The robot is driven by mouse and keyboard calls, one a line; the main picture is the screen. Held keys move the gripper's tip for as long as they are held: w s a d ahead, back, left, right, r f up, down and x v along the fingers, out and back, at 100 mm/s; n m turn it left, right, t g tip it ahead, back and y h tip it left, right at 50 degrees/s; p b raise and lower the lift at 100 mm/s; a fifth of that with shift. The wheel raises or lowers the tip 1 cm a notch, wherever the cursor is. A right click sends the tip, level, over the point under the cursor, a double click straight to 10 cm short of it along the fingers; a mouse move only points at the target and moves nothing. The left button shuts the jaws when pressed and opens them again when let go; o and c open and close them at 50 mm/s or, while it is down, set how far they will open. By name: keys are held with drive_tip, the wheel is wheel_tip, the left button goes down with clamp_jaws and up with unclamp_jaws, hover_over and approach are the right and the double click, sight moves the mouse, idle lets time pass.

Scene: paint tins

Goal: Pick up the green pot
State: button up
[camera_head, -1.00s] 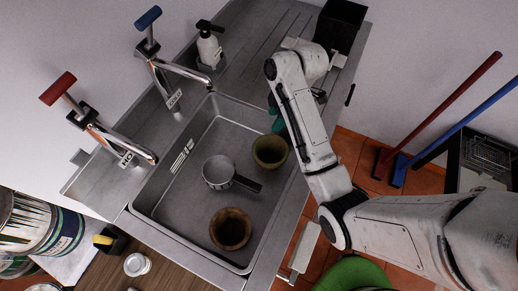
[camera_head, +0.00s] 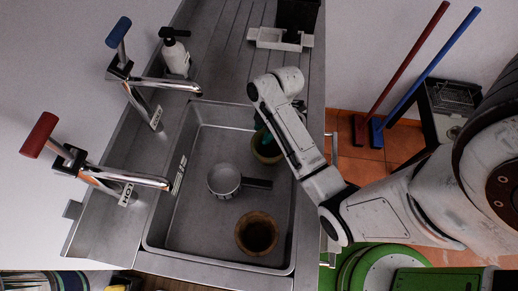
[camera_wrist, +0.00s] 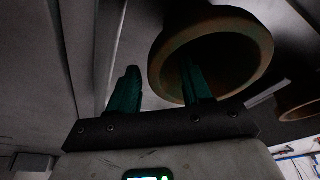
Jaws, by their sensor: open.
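The green pot (camera_head: 266,151) is an olive-green, open-topped pot in the sink, near its right wall. My arm hides part of it in the head view. My gripper (camera_head: 263,132) has teal fingers and is at the pot's far rim. In the wrist view the pot (camera_wrist: 212,24) shows large, with its rim towards the camera. My gripper is open there (camera_wrist: 160,68): the right finger overlaps the pot's mouth and seems to be inside it, the left finger is outside, beside the wall. I cannot tell whether either finger touches the pot.
A small saucepan (camera_head: 224,179) with a dark handle and a brown pot (camera_head: 256,233) stand in the same sink (camera_head: 200,235). Two taps (camera_head: 145,85) (camera_head: 90,170) reach over its left edge. A soap bottle (camera_head: 175,54) and a white tray (camera_head: 279,39) stand behind.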

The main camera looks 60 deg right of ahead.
drive_tip(key=shift+w+f, duration=0.1)
drive_tip(key=shift+f, duration=0.25)
drive_tip(key=shift+r, duration=0.1)
clamp_jaws()
